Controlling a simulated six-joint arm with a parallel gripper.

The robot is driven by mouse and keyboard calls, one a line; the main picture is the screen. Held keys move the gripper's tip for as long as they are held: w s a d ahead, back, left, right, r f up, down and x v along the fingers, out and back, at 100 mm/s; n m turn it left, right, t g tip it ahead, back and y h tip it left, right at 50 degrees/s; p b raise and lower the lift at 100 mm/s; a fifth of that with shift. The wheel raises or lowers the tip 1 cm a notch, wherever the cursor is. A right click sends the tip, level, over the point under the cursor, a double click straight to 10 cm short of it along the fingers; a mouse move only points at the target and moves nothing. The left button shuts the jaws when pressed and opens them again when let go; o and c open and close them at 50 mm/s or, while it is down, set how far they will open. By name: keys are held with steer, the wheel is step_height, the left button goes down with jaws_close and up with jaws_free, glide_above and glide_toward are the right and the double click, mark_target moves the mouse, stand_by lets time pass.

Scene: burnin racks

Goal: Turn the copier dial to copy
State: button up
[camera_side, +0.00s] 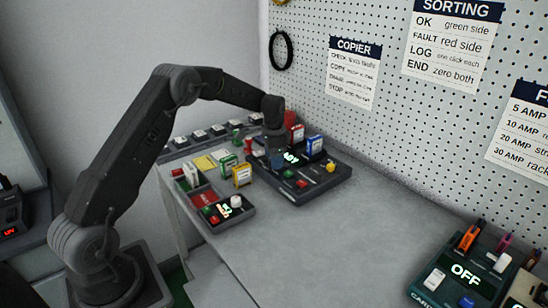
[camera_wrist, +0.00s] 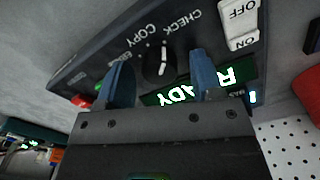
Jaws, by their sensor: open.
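The copier (camera_side: 328,186) is a dark box at the back of the bench, with a lit display. In the wrist view its panel shows upside down, with a round black dial (camera_wrist: 152,70) under the labels CHECK, COPY and a partly hidden ERASE. In the side view my gripper (camera_side: 277,160) is over the copier's left part and hides the dial.
The copier's display (camera_wrist: 182,92) reads READY. A white OFF/ON switch (camera_wrist: 239,22) is beside the dial. Red and white cartridges stand behind the copier. A small tray (camera_side: 232,218) is to its left. An OFF device (camera_side: 462,275) is at front right; the bench between is clear.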

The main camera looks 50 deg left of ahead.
steer(key=c, duration=0.9)
steer(key=shift+n, duration=0.3)
steer(key=n, duration=0.3)
steer(key=shift+n, duration=2.5)
